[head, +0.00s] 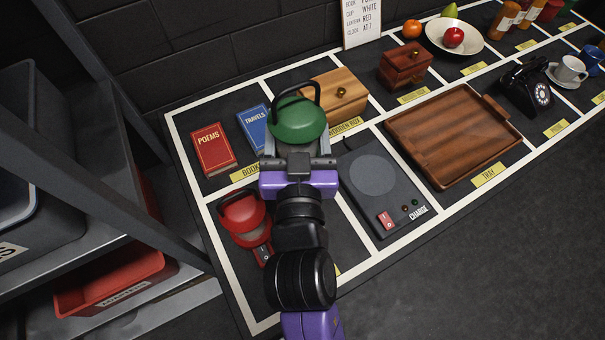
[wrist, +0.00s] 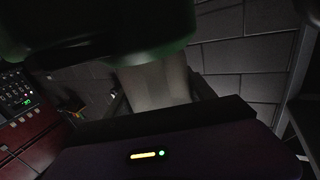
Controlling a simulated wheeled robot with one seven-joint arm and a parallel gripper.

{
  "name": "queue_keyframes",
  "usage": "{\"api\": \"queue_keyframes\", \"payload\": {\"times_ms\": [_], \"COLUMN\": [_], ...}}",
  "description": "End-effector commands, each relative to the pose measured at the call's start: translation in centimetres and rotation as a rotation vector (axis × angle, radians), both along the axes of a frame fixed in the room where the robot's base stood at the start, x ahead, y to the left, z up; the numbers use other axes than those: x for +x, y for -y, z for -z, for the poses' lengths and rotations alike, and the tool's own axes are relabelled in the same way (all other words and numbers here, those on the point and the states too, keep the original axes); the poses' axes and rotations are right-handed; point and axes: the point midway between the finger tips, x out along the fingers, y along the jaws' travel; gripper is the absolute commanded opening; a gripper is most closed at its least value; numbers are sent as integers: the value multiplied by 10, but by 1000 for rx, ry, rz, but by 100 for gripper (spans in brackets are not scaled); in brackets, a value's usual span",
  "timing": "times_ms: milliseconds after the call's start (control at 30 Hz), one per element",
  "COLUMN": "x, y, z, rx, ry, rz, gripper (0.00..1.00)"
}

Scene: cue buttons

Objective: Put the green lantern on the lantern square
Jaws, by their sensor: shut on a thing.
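The green lantern (head: 297,120) is upright in my gripper (head: 297,152), above the table near the books and the wooden box. Its green cap and dark handle show in the head view; my gripper hides most of its body. In the wrist view the green cap (wrist: 95,35) fills the upper left, with a pale body (wrist: 155,82) below it. My gripper is shut on the lantern. A red lantern (head: 242,215) stands in the front left square (head: 228,265). My arm covers much of that square, and its yellow label is almost wholly hidden.
A charging pad (head: 372,175) with a red switch lies right of my arm, its round plate bare. The books (head: 212,150), wooden box (head: 345,90) and tray (head: 450,135) stand around. A shelf with a red bin (head: 115,285) is at left.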

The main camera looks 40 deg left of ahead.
Motion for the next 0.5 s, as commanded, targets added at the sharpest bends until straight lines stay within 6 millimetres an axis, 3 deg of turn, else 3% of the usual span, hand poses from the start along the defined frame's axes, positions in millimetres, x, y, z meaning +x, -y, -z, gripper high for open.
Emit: {"api": "queue_keyframes", "payload": {"times_ms": [300,500], "x": [0,0], "y": [0,0], "z": [77,107], "rx": [-2,1], "ry": [3,3], "rz": [-2,-2], "gripper": [0,0]}}
